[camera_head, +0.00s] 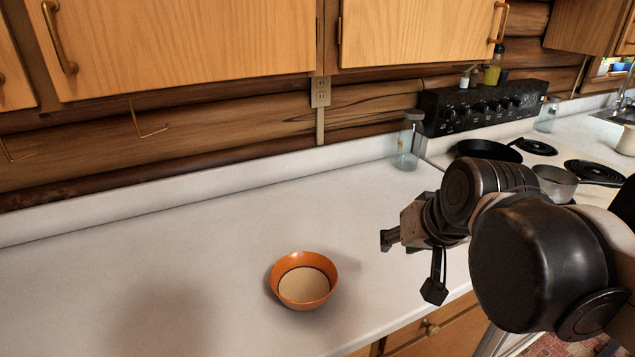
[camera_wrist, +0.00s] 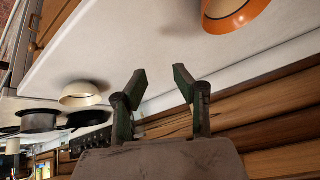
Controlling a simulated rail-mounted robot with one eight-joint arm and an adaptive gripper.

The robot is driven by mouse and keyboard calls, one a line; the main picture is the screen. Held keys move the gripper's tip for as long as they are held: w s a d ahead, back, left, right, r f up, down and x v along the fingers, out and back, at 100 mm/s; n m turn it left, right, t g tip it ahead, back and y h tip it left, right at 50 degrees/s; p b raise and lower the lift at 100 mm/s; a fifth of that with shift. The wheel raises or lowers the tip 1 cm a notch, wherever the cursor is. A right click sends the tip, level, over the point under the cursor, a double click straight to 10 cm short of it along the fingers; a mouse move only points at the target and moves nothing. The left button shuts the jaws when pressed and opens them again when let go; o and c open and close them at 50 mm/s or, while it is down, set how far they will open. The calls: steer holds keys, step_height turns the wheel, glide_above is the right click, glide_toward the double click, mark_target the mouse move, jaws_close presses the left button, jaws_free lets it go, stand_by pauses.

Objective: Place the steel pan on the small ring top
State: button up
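The steel pan (camera_head: 553,184) sits on the stove at the right, partly hidden behind my arm. A dark grey pot that looks like it shows at the left of the tilted wrist view (camera_wrist: 38,122). The stove's coil rings include one at the back (camera_head: 535,147) and one at the right (camera_head: 594,173); I cannot tell for sure which is the small one. My gripper (camera_head: 412,266) is open and empty above the counter, left of the stove and apart from the pan. Its two spread fingers show in the wrist view (camera_wrist: 160,80).
An orange bowl (camera_head: 303,281) stands on the counter left of my gripper. A black skillet (camera_head: 488,150) is at the stove's back left. A glass bottle (camera_head: 408,145) stands by the wall. A cream bowl (camera_wrist: 80,96) shows in the wrist view.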

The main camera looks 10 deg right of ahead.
steer(key=s+a+f+n, duration=0.2)
steer(key=s+f, duration=0.1)
steer(key=s, duration=0.2)
steer(key=shift+s+a+f+h, duration=0.15)
steer(key=shift+s+f+h, duration=0.15)
steer(key=shift+s, duration=0.05)
